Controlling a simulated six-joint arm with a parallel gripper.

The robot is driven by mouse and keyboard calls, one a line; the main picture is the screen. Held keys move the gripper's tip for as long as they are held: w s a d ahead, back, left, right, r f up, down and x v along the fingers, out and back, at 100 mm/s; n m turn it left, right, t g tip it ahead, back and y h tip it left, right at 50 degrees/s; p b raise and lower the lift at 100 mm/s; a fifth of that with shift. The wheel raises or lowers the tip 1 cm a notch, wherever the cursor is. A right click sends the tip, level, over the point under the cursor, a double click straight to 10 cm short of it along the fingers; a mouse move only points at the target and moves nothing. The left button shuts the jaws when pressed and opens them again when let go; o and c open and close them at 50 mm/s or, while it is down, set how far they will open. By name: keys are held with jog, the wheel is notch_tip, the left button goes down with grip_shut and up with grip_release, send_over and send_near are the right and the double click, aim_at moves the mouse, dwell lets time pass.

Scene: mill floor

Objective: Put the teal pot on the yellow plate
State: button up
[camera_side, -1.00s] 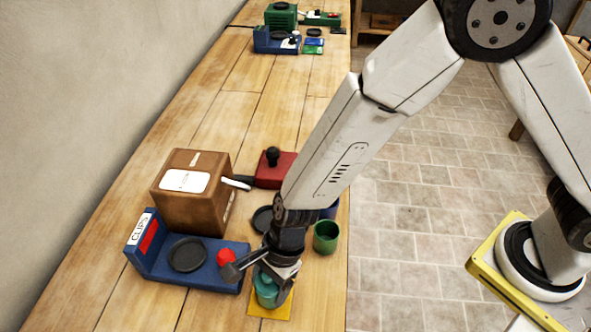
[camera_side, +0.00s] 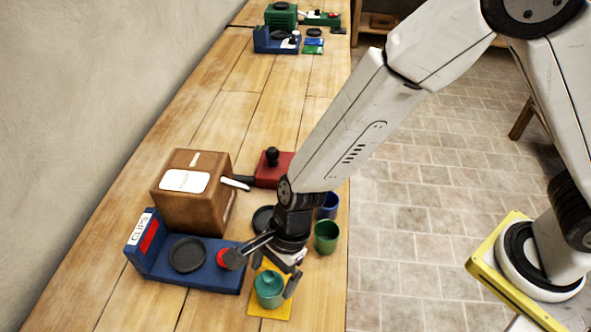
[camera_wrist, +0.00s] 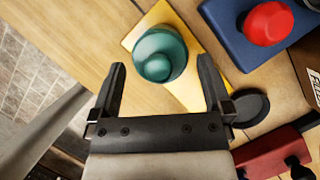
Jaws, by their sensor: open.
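The teal pot (camera_side: 269,289) stands upright on the yellow plate (camera_side: 284,312), a flat square on the bench. In the wrist view the pot (camera_wrist: 160,54) sits on the yellow plate (camera_wrist: 207,43), seen from above. My gripper (camera_side: 278,283) is open just above and behind the pot in the side view. In the wrist view the open fingers (camera_wrist: 161,78) point towards the pot, with a clear gap between them and nothing held.
A blue clips stand (camera_side: 213,272) with a red knob is left of the plate. A green cup (camera_side: 326,237) and a blue cup (camera_side: 328,207) stand right of my gripper. A brown box (camera_side: 190,205) and a red block (camera_side: 270,176) are farther back.

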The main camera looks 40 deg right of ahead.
jog(key=v, duration=0.9)
dwell(0.6)
jog(key=d+r+n+t+h, duration=0.1)
jog(key=d+n+t+h, duration=0.2)
jog(key=d+n, duration=1.3)
jog(key=d+h, duration=0.1)
jog(key=d, duration=1.1)
jog(key=shift+s, duration=0.3)
